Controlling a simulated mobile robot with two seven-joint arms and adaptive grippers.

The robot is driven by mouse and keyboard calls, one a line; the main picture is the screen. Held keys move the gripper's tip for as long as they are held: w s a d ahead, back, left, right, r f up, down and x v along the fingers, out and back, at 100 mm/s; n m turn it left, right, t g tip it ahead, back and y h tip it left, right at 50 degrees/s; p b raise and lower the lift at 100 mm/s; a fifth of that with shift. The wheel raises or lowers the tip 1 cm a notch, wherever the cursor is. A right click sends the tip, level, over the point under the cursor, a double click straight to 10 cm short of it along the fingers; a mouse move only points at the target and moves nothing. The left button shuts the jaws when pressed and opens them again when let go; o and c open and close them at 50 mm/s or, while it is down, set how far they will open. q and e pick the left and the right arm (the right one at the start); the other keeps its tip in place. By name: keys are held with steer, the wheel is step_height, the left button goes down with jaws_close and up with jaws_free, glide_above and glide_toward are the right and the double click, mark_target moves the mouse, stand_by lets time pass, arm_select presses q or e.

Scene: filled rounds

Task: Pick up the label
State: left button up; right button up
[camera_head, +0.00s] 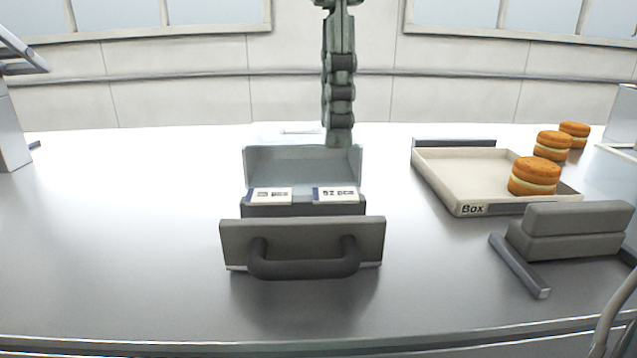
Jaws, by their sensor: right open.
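The left label (270,195) has blurred print; the right label (336,194) reads "52 pcs". My right gripper (340,138) hangs down from the top of the view, seen edge-on. Its tips are just above or behind the holder's pale back panel, above the right label in the picture and apart from both labels. It is open and empty. My left gripper is not in view.
A shallow cream tray (440,180) marked "Box" holds a filled round (534,176) at its right. Two more rounds (553,145) stand behind it. A grey block (570,231) and a dark bar (520,266) lie front right. The table's left side is clear.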

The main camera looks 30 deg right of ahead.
mark_target(335, 193)
step_height(335, 193, down, 6)
steer(key=shift+s+r, duration=0.1)
steer(key=shift+s, duration=0.05)
steer(key=shift+f, duration=0.45)
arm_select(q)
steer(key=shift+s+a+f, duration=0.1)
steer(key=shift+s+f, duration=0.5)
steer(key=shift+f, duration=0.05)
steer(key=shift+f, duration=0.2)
arm_select(e)
steer(key=shift+f, duration=0.25)
steer(key=c, duration=0.8)
